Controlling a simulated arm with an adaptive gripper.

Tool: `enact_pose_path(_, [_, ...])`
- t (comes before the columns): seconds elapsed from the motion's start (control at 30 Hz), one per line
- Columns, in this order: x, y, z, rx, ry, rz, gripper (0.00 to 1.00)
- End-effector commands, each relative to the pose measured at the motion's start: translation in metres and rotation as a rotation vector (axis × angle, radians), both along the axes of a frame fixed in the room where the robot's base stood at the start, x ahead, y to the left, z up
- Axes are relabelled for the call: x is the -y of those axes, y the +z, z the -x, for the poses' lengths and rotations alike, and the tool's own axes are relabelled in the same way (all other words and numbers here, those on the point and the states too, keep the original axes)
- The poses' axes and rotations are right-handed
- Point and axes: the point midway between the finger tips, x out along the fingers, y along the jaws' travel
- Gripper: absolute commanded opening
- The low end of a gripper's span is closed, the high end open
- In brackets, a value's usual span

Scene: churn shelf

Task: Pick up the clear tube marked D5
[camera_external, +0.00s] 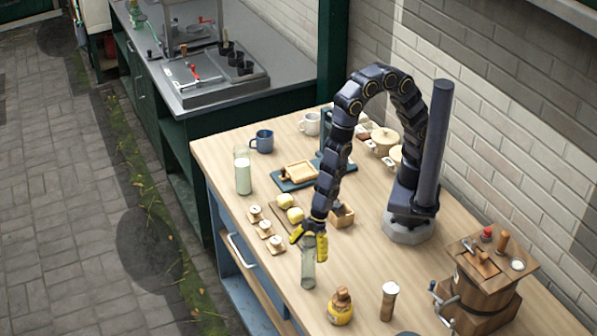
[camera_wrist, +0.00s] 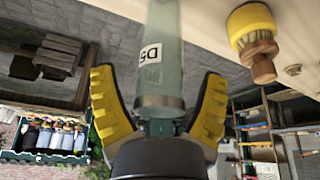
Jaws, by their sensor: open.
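The clear tube (camera_external: 308,270) stands on the wooden table (camera_external: 365,262), just below my gripper (camera_external: 309,238) in the external view. In the wrist view the tube (camera_wrist: 163,90) runs up the middle, and its white label (camera_wrist: 151,53) reads D5, turned sideways. My gripper (camera_wrist: 160,78) is open, with one yellow finger on each side of the tube's near end. Gaps show between both fingers and the tube in the wrist view. How far the fingers reach along the tube is hard to tell.
A wooden churn box (camera_external: 478,290) stands at the far right.

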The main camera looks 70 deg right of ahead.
Motion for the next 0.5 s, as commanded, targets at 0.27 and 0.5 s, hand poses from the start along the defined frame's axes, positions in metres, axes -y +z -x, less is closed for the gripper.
enact_pose_path(0.27, [-0.0032, -0.0096, -0.0012, 0.000, 0.000, 0.001, 0.74])
enact_pose_path(0.5, [-0.0033, -0.0094, -0.0012, 0.000, 0.000, 0.001, 0.08])
